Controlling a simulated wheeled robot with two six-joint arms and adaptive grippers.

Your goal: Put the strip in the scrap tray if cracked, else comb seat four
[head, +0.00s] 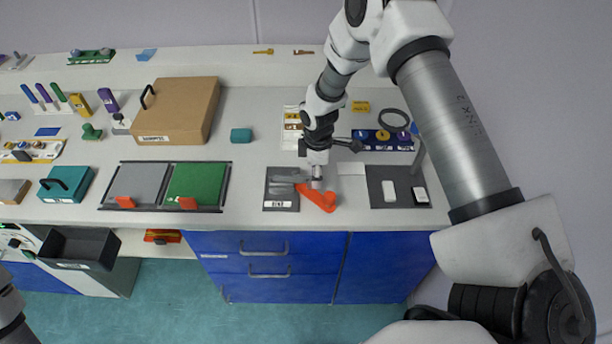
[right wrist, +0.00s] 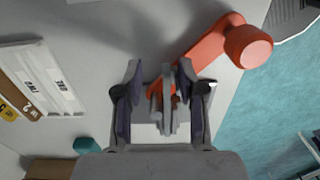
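My right gripper (head: 314,182) points down over the front of the bench, beside an orange lever (head: 318,197) and a dark plate (head: 281,202) with grey metal parts. In the right wrist view my right gripper (right wrist: 162,95) has its fingers apart. A narrow grey upright piece (right wrist: 167,100) stands between them, with gaps visible on both sides. The orange lever (right wrist: 205,48) lies just beyond the fingers. I cannot tell whether the grey piece is the strip, and no crack can be made out. A comb with seats is not clearly identifiable. My left gripper is out of view.
A dark open tray (head: 78,247) with an unreadable label sits low at the front left. A dark mat with two white blocks (head: 390,190) lies to the right. A brown case (head: 176,110) and a framed grey-and-green panel (head: 197,183) stand left. A numbered card (right wrist: 42,77) is nearby.

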